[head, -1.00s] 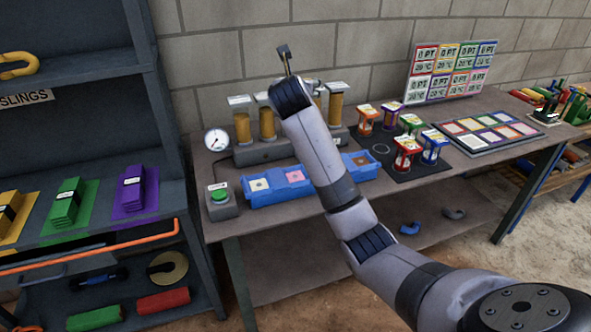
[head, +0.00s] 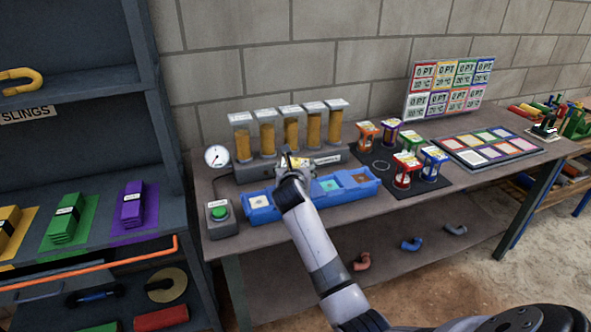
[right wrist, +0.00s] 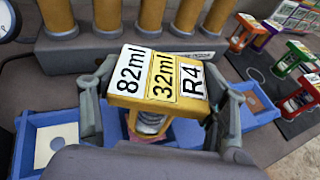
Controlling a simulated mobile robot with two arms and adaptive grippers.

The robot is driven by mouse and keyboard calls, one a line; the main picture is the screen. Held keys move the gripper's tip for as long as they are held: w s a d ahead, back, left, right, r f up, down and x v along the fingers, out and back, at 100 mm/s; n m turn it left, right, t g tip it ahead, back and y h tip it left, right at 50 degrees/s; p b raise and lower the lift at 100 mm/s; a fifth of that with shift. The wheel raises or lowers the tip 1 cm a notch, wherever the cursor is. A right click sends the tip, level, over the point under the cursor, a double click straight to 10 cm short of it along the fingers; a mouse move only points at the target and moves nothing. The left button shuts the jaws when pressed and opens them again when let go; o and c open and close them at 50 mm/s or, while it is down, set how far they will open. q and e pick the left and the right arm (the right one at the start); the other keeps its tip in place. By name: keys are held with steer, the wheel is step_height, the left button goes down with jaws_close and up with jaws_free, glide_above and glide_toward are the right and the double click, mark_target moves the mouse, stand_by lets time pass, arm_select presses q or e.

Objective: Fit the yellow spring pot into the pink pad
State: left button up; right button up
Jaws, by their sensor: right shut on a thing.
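The pink pad (right wrist: 187,131) shows partly below the pot in the right wrist view; the pot and fingers cover the rest. I cannot tell whether the pot touches the pad. My left gripper is not in view.
The tray also has a cream pad (head: 260,202), a teal pad (head: 329,184) and a brown pad. A row of amber cylinders (head: 291,130) stands close behind. A green button box (head: 220,217) is at the left, and other spring pots stand on a dark mat (head: 435,182) at the right.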

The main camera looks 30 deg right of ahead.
steer(key=shift+f, duration=0.25)
steer(key=shift+f, duration=0.1)
steer(key=o, duration=1.4)
steer(key=shift+c, duration=0.2)
steer(key=v, duration=1.2)
